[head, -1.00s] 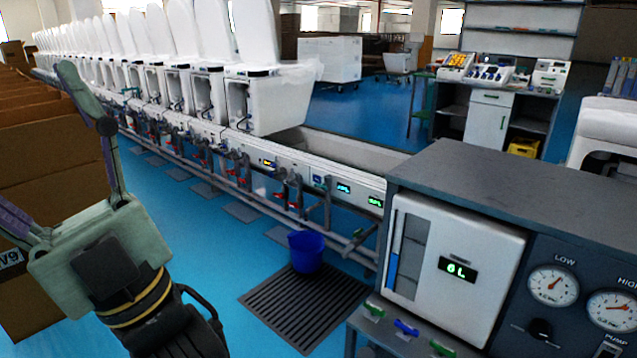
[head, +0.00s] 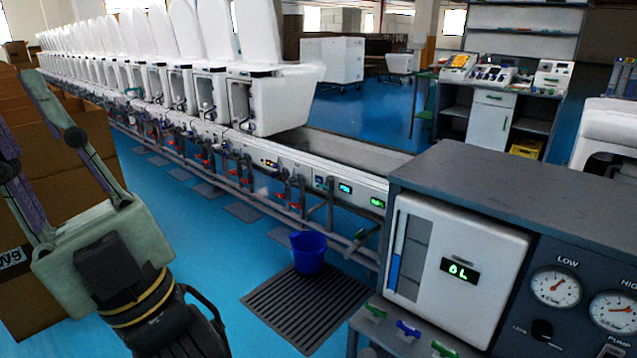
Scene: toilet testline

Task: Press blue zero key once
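My gripper (head: 20,108) is at the left of the head view, in front of brown boxes and far from the test bench. A white panel (head: 475,260) on the grey bench has a green display (head: 460,271) that reads 0L. A blue handle (head: 408,328) sits on a low ledge below it, between two green handles. No key marked zero can be made out.
The grey bench (head: 480,180) has two round gauges (head: 555,287) and a black knob (head: 542,329) at right. A blue bucket (head: 307,251) stands on a dark floor grate (head: 303,308). A long row of white toilets (head: 270,100) runs back left.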

